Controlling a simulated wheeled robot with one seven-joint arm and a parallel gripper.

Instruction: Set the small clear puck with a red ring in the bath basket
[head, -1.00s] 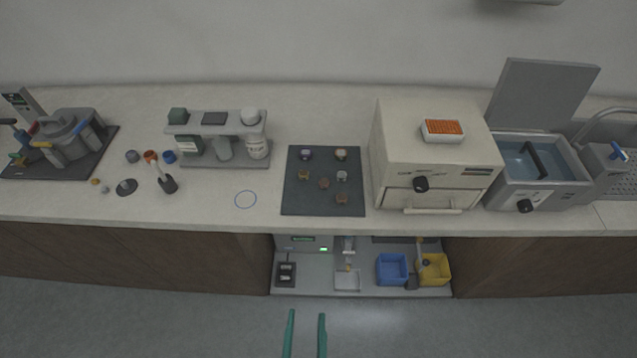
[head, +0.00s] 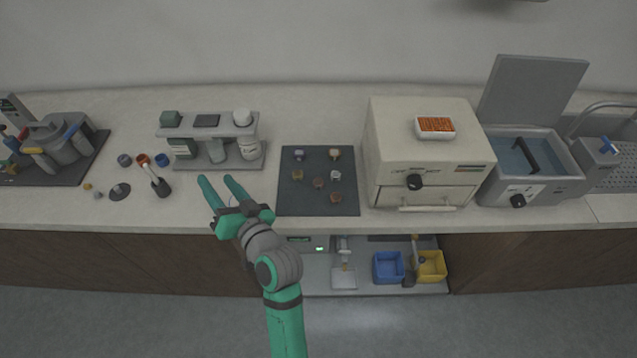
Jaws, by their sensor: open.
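Several small pucks stand on the dark mat (head: 286,206). Pale ones are at the back left (head: 299,154), back right (head: 334,154) and middle right (head: 335,175); the others look brownish or orange. They are too small to tell which is clear with a red ring. The bath (head: 548,184) stands open at the right, with bluish water and a dark bar or handle (head: 530,156) across it; the basket itself is hard to make out. My gripper (head: 217,180) is open and empty, left of the mat and in front of the shelf rack.
A cream oven-like press (head: 420,150) stands between mat and bath, with an orange-topped tray (head: 435,127) on it. The bath's raised lid (head: 533,88) is behind it. A rack with bottles (head: 212,160) is behind my gripper. Blue (head: 388,268) and yellow (head: 431,266) bins sit below.

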